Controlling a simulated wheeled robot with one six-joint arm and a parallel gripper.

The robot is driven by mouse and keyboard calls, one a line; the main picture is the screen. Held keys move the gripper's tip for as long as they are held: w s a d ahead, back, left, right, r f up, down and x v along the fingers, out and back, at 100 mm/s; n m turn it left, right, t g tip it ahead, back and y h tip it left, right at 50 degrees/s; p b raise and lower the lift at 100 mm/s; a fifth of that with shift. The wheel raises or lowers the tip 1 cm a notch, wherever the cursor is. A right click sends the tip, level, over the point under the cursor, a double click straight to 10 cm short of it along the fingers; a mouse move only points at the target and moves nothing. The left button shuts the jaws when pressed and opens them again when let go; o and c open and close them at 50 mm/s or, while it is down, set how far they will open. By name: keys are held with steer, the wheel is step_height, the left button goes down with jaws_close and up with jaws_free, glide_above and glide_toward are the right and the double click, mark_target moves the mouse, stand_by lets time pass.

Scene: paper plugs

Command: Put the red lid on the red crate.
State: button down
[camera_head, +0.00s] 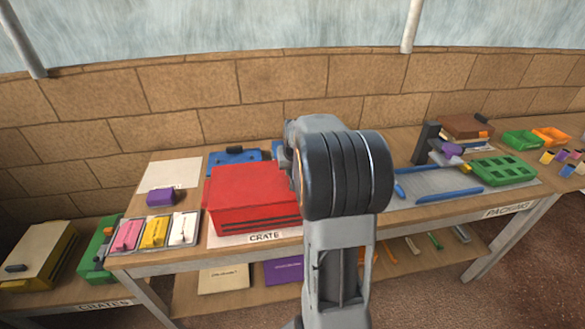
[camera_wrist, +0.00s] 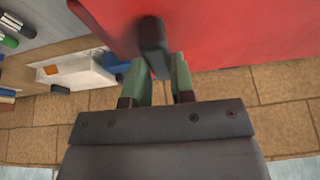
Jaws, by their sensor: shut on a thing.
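The red crate (camera_head: 255,222) stands on the table behind the CRATE label, with dark slots low in its front. A flat red top (camera_head: 240,184) shows over it; I cannot tell whether a gap lies between this top and the crate. In the wrist view the red lid (camera_wrist: 235,35) fills the upper right, with a dark handle (camera_wrist: 153,45) on it. My gripper (camera_wrist: 159,78) is shut on this handle, one finger on each side. In the head view my arm hides the gripper and the handle.
A tray with pink, yellow and white pieces (camera_head: 153,232) and a purple block (camera_head: 160,196) are left of the crate. A blue crate (camera_head: 232,162) is behind it. A grey mat with blue bars (camera_head: 440,192) and a green tray (camera_head: 502,169) are to the right.

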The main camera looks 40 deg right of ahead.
steer(key=shift+f, duration=0.35)
steer(key=c, duration=0.9)
jaws_free()
steer(key=v, duration=1.4)
steer(key=shift+f, duration=0.1)
steer(key=s+a+f+n, duration=0.1)
steer(key=s+a+f, duration=0.1)
steer(key=s+a, duration=0.2)
steer(key=s+a+f+n+y+p, duration=0.1)
steer(key=s+a+f+n, duration=0.1)
steer(key=a, duration=0.8)
steer(key=s+a+f+n+p, duration=0.1)
steer(key=s+a+f+n, duration=0.1)
steer(key=s+a, duration=0.4)
steer(key=shift+s+a+f+y, duration=0.4)
steer(key=shift+a+f, duration=0.25)
steer(key=shift+f, duration=0.05)
